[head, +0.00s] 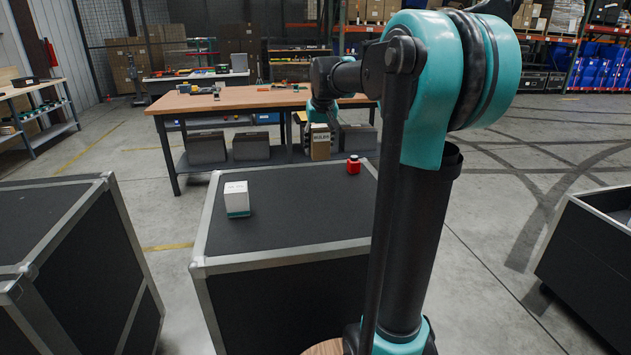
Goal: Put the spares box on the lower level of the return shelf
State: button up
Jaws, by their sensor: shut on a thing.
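My gripper (320,126) is shut on a small brown box (321,150) with a pale label, beyond the far edge of the middle black case. The label is too small to read surely, so I cannot tell whether this is the spares box. A white box with a teal lower band (237,200) stands on the left part of the case top; its print is also unreadable. I cannot tell which of the shelves in view is the return shelf.
The black case (285,228) has metal edges and carries a red container (353,165) at its far right. Behind stands a wood-topped workbench (245,98) with several grey bins below. Other cases stand left (45,225) and right (590,265). A two-level bench (40,113) is far left.

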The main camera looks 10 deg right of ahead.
notch_tip(320, 180, down, 13)
jog(key=shift+r, duration=0.2)
jog(key=shift+f, duration=0.1)
jog(key=shift+f, duration=0.1)
jog(key=o, duration=1.3)
